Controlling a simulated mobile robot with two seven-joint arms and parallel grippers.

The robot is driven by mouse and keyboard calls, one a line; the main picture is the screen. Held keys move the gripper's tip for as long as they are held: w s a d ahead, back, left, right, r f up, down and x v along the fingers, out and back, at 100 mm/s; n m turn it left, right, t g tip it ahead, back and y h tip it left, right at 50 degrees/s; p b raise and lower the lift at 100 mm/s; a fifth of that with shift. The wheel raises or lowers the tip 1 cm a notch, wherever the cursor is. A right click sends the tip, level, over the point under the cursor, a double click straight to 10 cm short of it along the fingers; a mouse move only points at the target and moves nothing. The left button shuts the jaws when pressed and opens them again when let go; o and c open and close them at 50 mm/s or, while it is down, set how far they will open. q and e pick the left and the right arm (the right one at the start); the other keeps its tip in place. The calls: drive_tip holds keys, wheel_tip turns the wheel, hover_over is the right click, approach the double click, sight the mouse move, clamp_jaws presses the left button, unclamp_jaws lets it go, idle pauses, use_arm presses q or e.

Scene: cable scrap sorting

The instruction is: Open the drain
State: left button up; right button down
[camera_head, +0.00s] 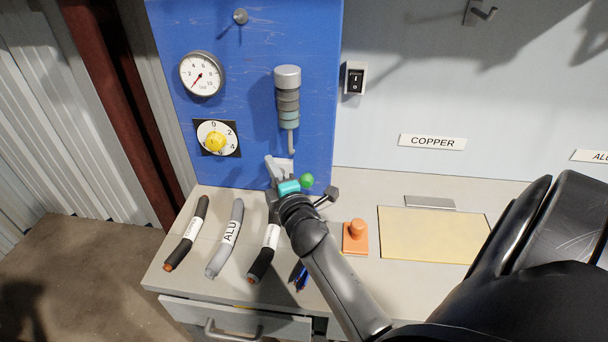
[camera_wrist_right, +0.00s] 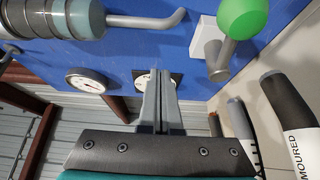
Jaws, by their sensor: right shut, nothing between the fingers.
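A green ball knob (camera_head: 307,180) sits low on the blue panel (camera_head: 252,103), beside my right gripper (camera_head: 272,162). In the right wrist view the green knob (camera_wrist_right: 239,16) is on a short metal lever (camera_wrist_right: 219,62) near a white block (camera_wrist_right: 205,36). A banded cylinder (camera_head: 288,95) with a thin bent outlet pipe (camera_head: 291,142) hangs above; the pipe (camera_wrist_right: 150,20) also shows in the wrist view. My right gripper (camera_wrist_right: 158,82) is shut and empty, to the left of the lever and apart from it. Its fingers partly cover the dial. My left gripper is not seen.
A gauge (camera_head: 202,74) and a yellow-knobbed dial (camera_head: 215,141) are on the panel's left. Labelled cable pieces (camera_head: 228,238) lie on the bench below. An orange button (camera_head: 356,234) and a yellow mat (camera_head: 434,236) lie to the right.

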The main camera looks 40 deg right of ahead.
drive_tip(key=w+a+n+g, duration=0.1)
drive_tip(key=w+a+n, duration=0.1)
drive_tip(key=w+a, duration=0.15)
drive_tip(key=a+f+p+v, duration=0.1)
drive_tip(key=p+v, duration=0.1)
drive_tip(key=v, duration=0.9)
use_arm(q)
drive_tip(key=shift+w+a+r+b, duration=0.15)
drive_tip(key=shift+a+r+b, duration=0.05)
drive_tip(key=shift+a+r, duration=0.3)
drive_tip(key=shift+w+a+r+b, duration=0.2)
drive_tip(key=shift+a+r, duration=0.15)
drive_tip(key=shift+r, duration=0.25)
use_arm(e)
drive_tip(key=s+a+f+m+g+y, duration=0.2)
drive_tip(key=s+a+f+m+g, duration=0.2)
drive_tip(key=s, duration=0.5)
drive_tip(key=s+a+f+m+g+y, duration=0.3)
drive_tip(key=s+a+f+m+g, duration=0.2)
drive_tip(key=s+f+m+g, duration=0.3)
drive_tip(key=shift+s+f+m+y, duration=0.4)
drive_tip(key=shift+f+m, duration=0.4)
drive_tip(key=shift+f, duration=1)
